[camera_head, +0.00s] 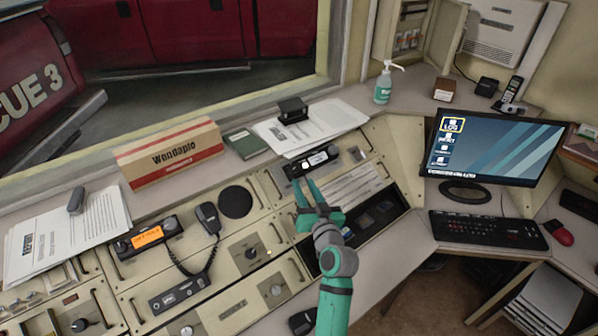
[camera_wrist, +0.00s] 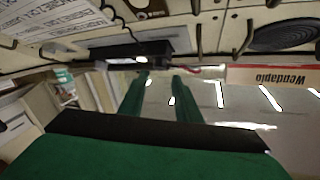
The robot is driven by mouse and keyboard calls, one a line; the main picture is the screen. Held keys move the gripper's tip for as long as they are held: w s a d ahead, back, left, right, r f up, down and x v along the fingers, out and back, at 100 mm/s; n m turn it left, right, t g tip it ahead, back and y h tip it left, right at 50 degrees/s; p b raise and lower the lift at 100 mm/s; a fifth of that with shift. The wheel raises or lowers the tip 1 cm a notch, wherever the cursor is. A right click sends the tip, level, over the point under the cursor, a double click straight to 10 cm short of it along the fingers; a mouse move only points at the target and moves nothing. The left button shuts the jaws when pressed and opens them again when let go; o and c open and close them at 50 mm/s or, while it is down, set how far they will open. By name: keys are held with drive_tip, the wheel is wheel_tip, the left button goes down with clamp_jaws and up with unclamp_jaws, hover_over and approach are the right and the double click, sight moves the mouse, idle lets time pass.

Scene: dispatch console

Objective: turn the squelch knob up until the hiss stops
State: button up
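No label that I can read names the squelch knob, so I cannot tell which control it is. My gripper (camera_head: 305,184) is open and empty, in front of a dark radio unit (camera_head: 311,161) with small controls on the upper console panel. Another radio (camera_head: 148,237) with an orange display sits at the left, with a hand microphone (camera_head: 208,216) beside it.
A Wendaplo box (camera_head: 170,155), a green book (camera_head: 245,143) and papers (camera_head: 340,118) lie on the ledge behind the console. A round speaker grille (camera_head: 235,202) lies left of my gripper. A monitor (camera_head: 490,150) and keyboard (camera_head: 487,230) stand at the right. Handles project from the panels.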

sight(296, 169)
drive_tip(key=x, duration=0.7)
drive_tip(key=shift+d, duration=0.1)
